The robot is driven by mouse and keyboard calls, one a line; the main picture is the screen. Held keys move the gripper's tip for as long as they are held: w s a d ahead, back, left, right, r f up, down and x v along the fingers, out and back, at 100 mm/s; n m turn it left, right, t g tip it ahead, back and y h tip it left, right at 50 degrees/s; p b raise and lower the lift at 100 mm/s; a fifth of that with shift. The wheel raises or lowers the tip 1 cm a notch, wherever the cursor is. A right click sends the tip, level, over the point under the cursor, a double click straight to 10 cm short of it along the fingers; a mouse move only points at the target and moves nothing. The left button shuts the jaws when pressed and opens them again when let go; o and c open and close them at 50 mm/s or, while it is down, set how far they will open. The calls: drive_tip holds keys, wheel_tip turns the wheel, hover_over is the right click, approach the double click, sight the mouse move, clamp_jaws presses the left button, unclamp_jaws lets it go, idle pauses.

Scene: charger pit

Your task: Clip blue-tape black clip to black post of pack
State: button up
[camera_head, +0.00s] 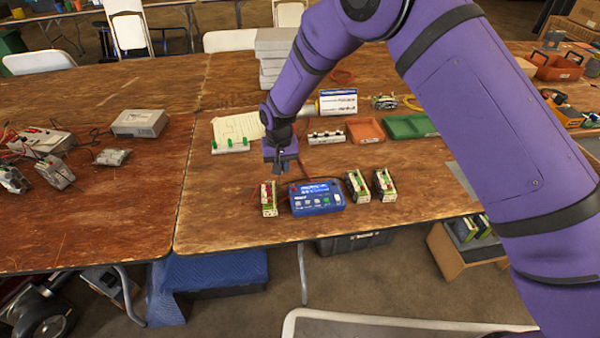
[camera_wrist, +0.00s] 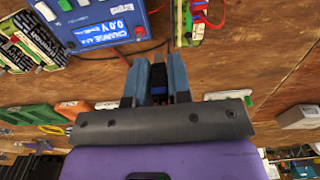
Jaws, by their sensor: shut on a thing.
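My gripper (camera_head: 282,166) is above the table, just behind and above the gap between a pack (camera_head: 268,198) and the blue charger (camera_head: 317,197). In the wrist view my gripper (camera_wrist: 159,68) is shut on a small dark clip (camera_wrist: 160,90) with a bit of blue, mostly hidden between the fingers. The pack (camera_wrist: 188,25) shows at the top, apart from the fingers, with a red clip (camera_wrist: 200,10) at its end. Its black post cannot be made out. The charger (camera_wrist: 95,22) has a lit display reading about 0.0 V.
Two more packs, one (camera_head: 357,186) beside another (camera_head: 384,184), stand right of the charger. Dark and red leads (camera_wrist: 125,52) run near the fingers.

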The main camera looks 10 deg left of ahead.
drive_tip(key=shift+w+a, duration=0.35)
drive_tip(key=shift+a, duration=0.45)
drive_tip(key=shift+w+a, duration=0.4)
drive_tip(key=shift+a, duration=0.45)
drive_tip(key=shift+w+a, duration=0.35)
drive_tip(key=shift+a, duration=0.45)
drive_tip(key=shift+f, duration=3.45)
drive_tip(key=shift+f, duration=0.25)
drive_tip(key=o, duration=0.8)
drive_tip(key=shift+o, duration=0.3)
